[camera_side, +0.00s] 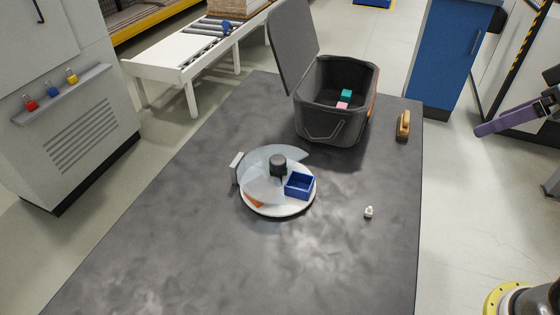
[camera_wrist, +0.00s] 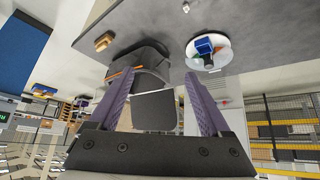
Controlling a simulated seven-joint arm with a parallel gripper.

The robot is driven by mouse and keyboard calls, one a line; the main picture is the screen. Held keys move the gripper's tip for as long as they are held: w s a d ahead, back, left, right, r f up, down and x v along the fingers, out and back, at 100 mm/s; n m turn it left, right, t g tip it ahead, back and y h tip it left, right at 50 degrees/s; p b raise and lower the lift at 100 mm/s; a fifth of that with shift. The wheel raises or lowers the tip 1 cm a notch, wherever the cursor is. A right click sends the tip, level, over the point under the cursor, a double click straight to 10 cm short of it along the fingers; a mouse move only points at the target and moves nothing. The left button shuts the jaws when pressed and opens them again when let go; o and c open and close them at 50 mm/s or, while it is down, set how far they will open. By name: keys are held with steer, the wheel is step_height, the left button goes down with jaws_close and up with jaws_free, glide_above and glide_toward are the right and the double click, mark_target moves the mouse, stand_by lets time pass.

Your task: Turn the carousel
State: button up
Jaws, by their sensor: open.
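The carousel (camera_side: 252,206) is a round white turntable on the dark grey table in the side view. A black knob (camera_side: 278,161) stands at its centre, with a clear cover over part of the disc. An open blue bin (camera_side: 299,187) sits on its right side, and something orange (camera_side: 254,200) shows under the cover at the front left. The carousel also shows at the upper right of the wrist view (camera_wrist: 222,56). My gripper (camera_wrist: 150,84) is open and empty, well away from the carousel. In the side view its purple fingers (camera_side: 497,124) are at the right edge, off the table.
A dark grey box (camera_side: 325,125) with its lid raised holds a teal block (camera_side: 346,93) and a pink block (camera_side: 342,105). A wooden-coloured brush-like item (camera_side: 403,125) and a small white object (camera_side: 368,212) lie on the right. A pale upright plate (camera_side: 236,168) stands beside the carousel. The front table is clear.

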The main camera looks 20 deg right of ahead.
steer(key=w+a+r+n, duration=0.25)
steer(key=w+a, duration=0.25)
steer(key=w, duration=0.6)
steer(key=n+g+y, duration=0.2)
steer(key=g, duration=0.1)
glide_above(279, 160)
steer(key=s+d, duration=0.3)
steer(key=s, duration=0.2)
step_height(279, 160, down, 14)
steer(key=x, duration=1.3)
steer(key=shift+w+f, duration=0.1)
steer(key=shift+f, duration=0.2)
jaws_close()
